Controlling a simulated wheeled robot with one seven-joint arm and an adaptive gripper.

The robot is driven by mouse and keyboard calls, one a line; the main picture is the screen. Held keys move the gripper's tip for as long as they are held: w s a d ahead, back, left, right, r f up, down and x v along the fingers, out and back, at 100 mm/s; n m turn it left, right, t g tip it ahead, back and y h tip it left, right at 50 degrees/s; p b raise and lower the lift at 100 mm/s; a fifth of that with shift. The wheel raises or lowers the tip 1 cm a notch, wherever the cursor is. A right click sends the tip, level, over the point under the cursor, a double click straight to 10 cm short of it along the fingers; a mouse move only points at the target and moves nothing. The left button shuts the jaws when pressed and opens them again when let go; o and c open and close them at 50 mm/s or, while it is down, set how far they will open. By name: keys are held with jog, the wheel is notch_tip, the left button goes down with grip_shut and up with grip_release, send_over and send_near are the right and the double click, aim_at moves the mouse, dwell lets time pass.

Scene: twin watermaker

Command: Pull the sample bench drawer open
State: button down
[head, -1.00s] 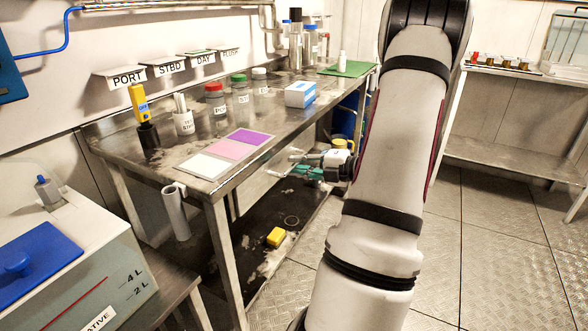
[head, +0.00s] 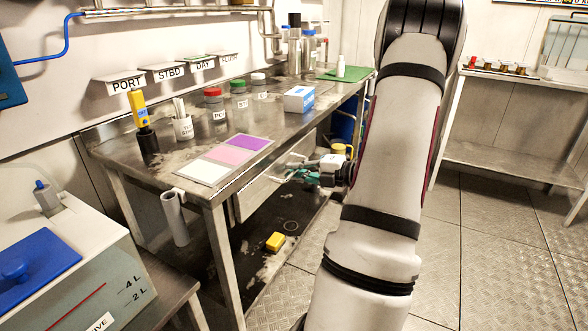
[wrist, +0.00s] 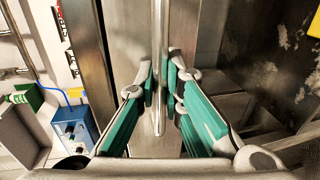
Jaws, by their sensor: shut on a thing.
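The sample bench (head: 265,128) is a steel table along the wall. Its drawer front (head: 258,199) is a pale metal panel under the front edge of the top, partly hidden by my gripper (head: 296,173). In the wrist view the drawer handle (wrist: 159,40) is a long thin bar across a brushed metal face. My gripper (wrist: 158,85) has its green-padded fingers on both sides of this bar and is shut on it. I cannot tell exactly how far out the drawer stands.
The bench top holds jars, a blue-and-white box (head: 299,98), a coloured card (head: 226,158) and a yellow meter (head: 139,107). A yellow block (head: 275,241) lies on the lower shelf. The checkered floor (head: 490,240) at right is clear.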

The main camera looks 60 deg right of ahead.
jog(key=f+p+v, duration=0.2)
jog(key=p+v, duration=0.4)
jog(key=v, duration=0.5)
jog(key=s+f+p+v, duration=0.1)
jog(key=p+v, duration=0.4)
jog(key=v, duration=0.6)
jog(key=shift+s+d+f+p, duration=0.15)
jog(key=shift+s+f+p, duration=0.2)
jog(key=shift+f, duration=0.45)
jog(key=shift+w, duration=0.1)
jog(key=c, duration=2)
grip_release()
jog(key=shift+o, duration=0.2)
jog(key=v, duration=1.2)
jog(key=shift+d, duration=0.15)
